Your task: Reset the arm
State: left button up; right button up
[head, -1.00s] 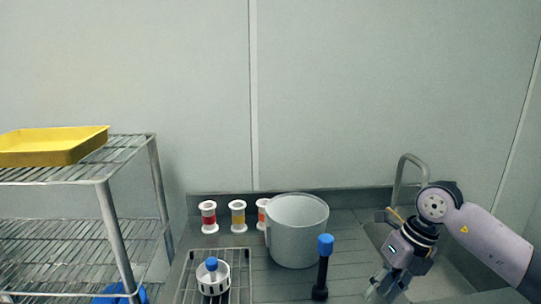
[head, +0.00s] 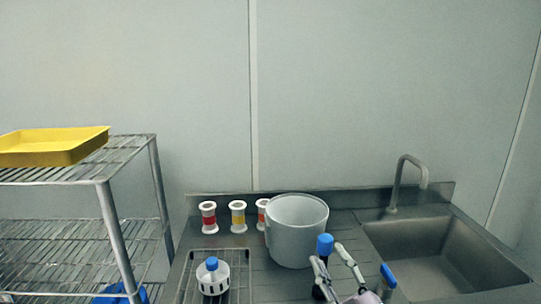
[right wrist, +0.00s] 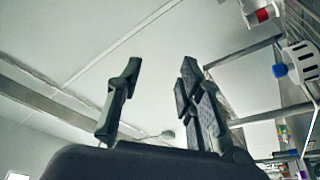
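My right gripper (head: 328,254) is at the bottom of the head view, in front of the large white pot (head: 296,240). Its fingers point up and stand apart. In the right wrist view the gripper (right wrist: 160,66) is also open, with nothing between its fingers. A black tool with a blue top (head: 325,244) stands just behind the fingers in the head view and is partly hidden by them; I cannot tell whether they touch. My left gripper is in neither current view.
A white slotted sifter with a blue knob (head: 212,276) stands on a wire rack (head: 243,262) at left. Several banded spools (head: 238,217) line the back. A sink with faucet (head: 400,185) is at right. A wire shelf holds a yellow tray (head: 50,147). The wall above is clear.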

jog(key=s+d+f+m+g+h, duration=0.3)
jog(key=s+d+f+m+g, duration=0.1)
jog(key=f, duration=0.5)
jog(key=s+d+f+m+g+h, duration=0.3)
jog(key=s+d+f+m, duration=0.1)
jog(key=f, duration=0.4)
jog(key=s+f+m+g, duration=0.1)
jog(key=s+f+g, duration=0.45)
jog(key=s, duration=0.45)
jog(key=s+f+m+g, duration=0.1)
jog(key=s+f+g, duration=0.3)
jog(key=s+f, duration=0.45)
jog(key=s+f+g, duration=0.1)
jog(key=s+f, duration=0.2)
jog(key=f, duration=2.2)
jog(key=s+d+f+g, duration=0.1)
jog(key=s+d+f, duration=0.2)
jog(key=s+f, duration=1.2)
jog(key=shift+s+d+n, duration=0.15)
jog(key=shift+s+n, duration=0.25)
jog(key=shift+s, duration=0.35)
